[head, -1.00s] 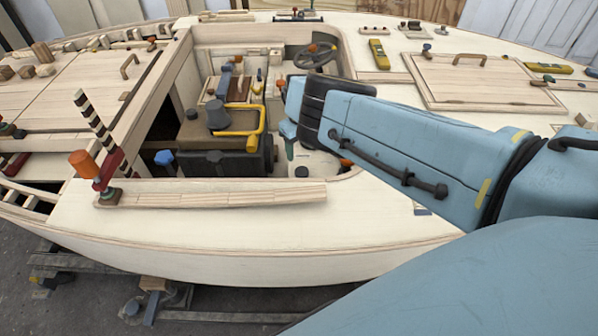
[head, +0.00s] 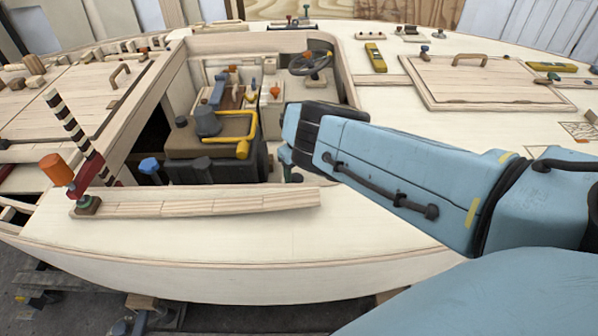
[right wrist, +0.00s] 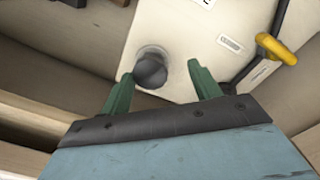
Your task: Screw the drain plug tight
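A dark round knob, which looks like the drain plug (right wrist: 150,70), stands on a white panel (right wrist: 185,25) in the right wrist view. My right gripper (right wrist: 160,69) is open, with its two green fingers apart. The knob shows between the fingertips, closer to the left finger; whether it is touched I cannot tell. In the head view my right gripper reaches down into the cockpit opening, and its wrist and the hull edge hide most of the fingers and the plug. My left gripper is not in view.
An engine with a yellow pipe (head: 238,141) stands left of my right gripper. A wooden strip (head: 200,204) with an orange-handled clamp (head: 58,170) lies on the near deck. A steering wheel (head: 310,63) is behind. A yellow handle (right wrist: 276,48) shows right of the fingers.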

